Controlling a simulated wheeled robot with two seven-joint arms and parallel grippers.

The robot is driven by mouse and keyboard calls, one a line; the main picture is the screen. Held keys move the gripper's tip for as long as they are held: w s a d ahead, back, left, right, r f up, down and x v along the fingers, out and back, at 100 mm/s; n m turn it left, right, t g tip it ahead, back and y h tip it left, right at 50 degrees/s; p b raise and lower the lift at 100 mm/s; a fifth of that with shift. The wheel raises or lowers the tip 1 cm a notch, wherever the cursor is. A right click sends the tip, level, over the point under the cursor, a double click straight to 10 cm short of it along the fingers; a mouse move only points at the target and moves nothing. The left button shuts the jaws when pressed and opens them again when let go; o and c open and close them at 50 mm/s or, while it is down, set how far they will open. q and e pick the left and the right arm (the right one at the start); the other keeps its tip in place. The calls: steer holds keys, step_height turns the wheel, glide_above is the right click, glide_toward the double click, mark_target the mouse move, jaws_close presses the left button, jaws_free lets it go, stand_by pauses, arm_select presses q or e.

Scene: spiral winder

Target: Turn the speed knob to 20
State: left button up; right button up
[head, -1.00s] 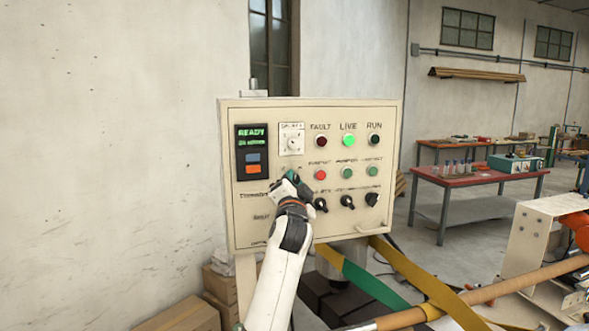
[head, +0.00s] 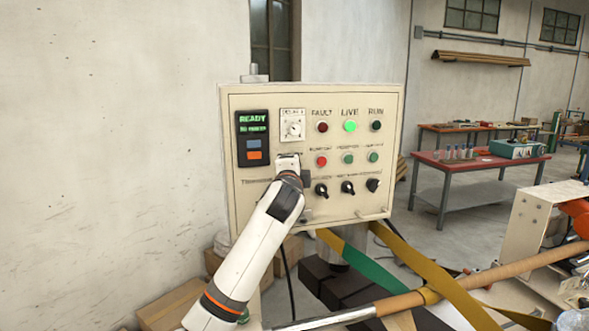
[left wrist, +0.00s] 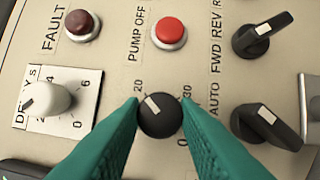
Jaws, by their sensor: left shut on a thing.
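The speed knob (left wrist: 162,121) is a round black dial with a white mark, on the cream control panel (head: 385,215). In the left wrist view it sits between the two green fingers of my left gripper (left wrist: 160,104), which is shut on it. The white mark points up and left, about toward the printed 20. A 30 is printed at its upper right and a 0 below right. In the head view my left gripper (head: 288,160) is at the panel below the white delay dial (head: 292,127) and hides the knob. My right gripper is not in view.
A red pump-off button (left wrist: 170,33) and a dark fault lamp (left wrist: 81,25) sit near the knob. Black selector switches (head: 347,188) are close on the right. The display (head: 252,124) reads READY. A cardboard tube (head: 470,281) and bands lie below right.

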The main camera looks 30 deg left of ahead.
arm_select(q)
steer(key=shift+r, duration=0.1)
steer(key=o, duration=0.9)
steer(key=shift+a, duration=0.1)
steer(key=shift+c, duration=0.2)
steer(key=shift+o, duration=0.5)
steer(key=shift+w, duration=0.1)
steer(key=b+v, duration=0.5)
steer(key=v, duration=0.7)
